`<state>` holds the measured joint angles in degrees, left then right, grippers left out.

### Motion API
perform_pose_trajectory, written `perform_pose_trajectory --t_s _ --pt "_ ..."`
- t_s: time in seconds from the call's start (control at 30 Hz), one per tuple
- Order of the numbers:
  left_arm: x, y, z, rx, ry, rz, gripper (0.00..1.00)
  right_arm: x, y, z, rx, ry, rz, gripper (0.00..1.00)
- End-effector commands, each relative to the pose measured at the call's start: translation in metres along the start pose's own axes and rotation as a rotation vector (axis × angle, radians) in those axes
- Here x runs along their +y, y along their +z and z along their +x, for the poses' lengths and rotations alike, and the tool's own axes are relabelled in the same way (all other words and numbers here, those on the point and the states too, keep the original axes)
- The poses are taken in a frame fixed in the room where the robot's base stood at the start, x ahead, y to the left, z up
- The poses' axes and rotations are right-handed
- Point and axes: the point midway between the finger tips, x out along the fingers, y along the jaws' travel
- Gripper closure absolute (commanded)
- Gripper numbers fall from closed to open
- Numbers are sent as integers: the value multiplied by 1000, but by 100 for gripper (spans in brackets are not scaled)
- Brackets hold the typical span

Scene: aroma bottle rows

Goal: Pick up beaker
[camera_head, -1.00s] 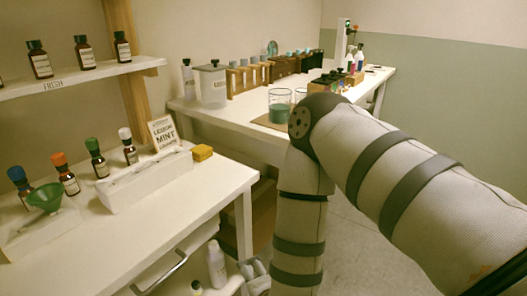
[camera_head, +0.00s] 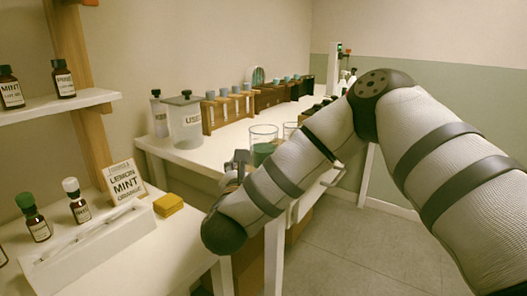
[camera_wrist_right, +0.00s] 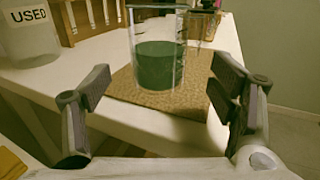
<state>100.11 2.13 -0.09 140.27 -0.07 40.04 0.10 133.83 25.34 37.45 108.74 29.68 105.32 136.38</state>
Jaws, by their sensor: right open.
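A clear glass beaker (camera_head: 263,134) with dark green liquid stands upright near the front edge of the back table, partly hidden behind my right arm. In the right wrist view the beaker (camera_wrist_right: 158,52) stands straight ahead on a brown cork mat (camera_wrist_right: 128,90). My right gripper (camera_wrist_right: 162,84) is open, with one finger on each side in the picture. The beaker is beyond the fingertips, and nothing is between the fingers. In the head view the gripper (camera_head: 239,162) shows only partly beside my forearm. My left gripper is not in view.
A second glass beaker (camera_head: 290,129) stands just right of the first. A clear "USED" container (camera_head: 185,124) and wooden racks (camera_head: 230,110) line the back of the table (camera_head: 168,150). A yellow block (camera_head: 168,205) lies on the nearer counter.

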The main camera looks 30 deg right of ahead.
Motion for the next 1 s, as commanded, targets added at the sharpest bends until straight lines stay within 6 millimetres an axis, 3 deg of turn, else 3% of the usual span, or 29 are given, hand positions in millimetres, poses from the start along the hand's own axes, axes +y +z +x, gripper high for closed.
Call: perform_pose_trajectory --t_s 0.23,0.5,0.53,0.8,1.0 --pt "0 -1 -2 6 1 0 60 2 3 44 -3 -1 0 22" --pt "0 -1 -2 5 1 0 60 2 2 53 -1 2 -1 22" --pt "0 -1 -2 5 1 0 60 2 2 53 -1 2 -1 24" --pt "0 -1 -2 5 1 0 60 2 2 53 -1 2 -2 83" --pt "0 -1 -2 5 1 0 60 2 2 53 -2 2 -1 83"
